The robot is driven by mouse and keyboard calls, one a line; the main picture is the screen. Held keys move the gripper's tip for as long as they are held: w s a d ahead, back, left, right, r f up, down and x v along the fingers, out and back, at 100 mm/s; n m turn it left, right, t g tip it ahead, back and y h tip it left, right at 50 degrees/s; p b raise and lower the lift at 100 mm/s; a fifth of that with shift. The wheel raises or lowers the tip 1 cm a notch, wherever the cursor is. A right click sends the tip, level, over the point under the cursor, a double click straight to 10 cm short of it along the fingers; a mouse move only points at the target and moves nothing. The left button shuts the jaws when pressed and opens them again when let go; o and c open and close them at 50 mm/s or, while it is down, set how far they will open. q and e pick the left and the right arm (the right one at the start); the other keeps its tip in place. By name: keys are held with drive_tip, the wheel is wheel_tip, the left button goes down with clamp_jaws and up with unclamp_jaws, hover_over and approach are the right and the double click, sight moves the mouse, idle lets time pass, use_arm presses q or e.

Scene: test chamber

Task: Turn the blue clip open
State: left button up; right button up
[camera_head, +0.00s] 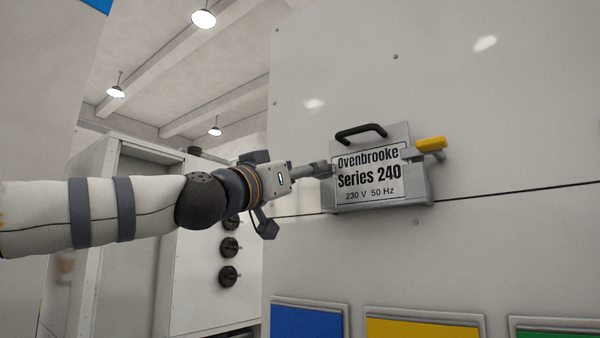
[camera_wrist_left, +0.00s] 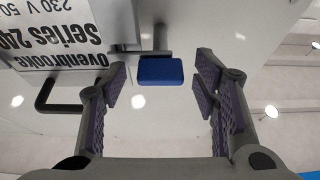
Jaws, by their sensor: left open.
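The blue clip (camera_wrist_left: 160,71) shows in the left wrist view as a blue block on a grey arm at the side of the grey box (camera_head: 430,190). In the head view my left gripper hides it. My left gripper (camera_head: 322,170) is at the left side of the box. Its fingers are open, one on each side of the blue clip in the wrist view, with gaps on both sides. A yellow clip (camera_head: 431,144) sticks out at the box's right side. My right gripper is not in view.
The box carries a label (camera_head: 369,175) reading "Ovenbrooke Series 240" and a black handle (camera_head: 361,132) on top. It is mounted on a large pale wall panel (camera_head: 500,110). Blue (camera_head: 306,321) and yellow (camera_head: 420,328) panels lie below. A white cabinet with black knobs (camera_head: 229,276) stands behind my arm.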

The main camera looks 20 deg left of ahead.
use_arm(q)
drive_tip(key=c, duration=1.2)
drive_tip(key=shift+o, duration=0.2)
drive_tip(key=shift+m, duration=0.5)
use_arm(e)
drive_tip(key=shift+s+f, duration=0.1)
use_arm(q)
drive_tip(key=shift+a+r+m+g+h+p, duration=0.15)
drive_tip(key=shift+m+g+h, duration=0.85)
drive_tip(key=shift+m, duration=2.55)
drive_tip(key=shift+r+m+g+h+p, duration=0.1)
drive_tip(key=shift+m+g+h+p, duration=0.3)
drive_tip(key=shift+m+g, duration=2.1)
drive_tip(key=shift+a+r+m+g+h+p, duration=0.15)
drive_tip(key=shift+m+h, duration=0.75)
drive_tip(key=shift+m, duration=3.65)
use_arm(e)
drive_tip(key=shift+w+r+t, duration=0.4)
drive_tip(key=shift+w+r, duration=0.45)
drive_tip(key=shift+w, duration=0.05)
use_arm(q)
drive_tip(key=shift+f, duration=0.1)
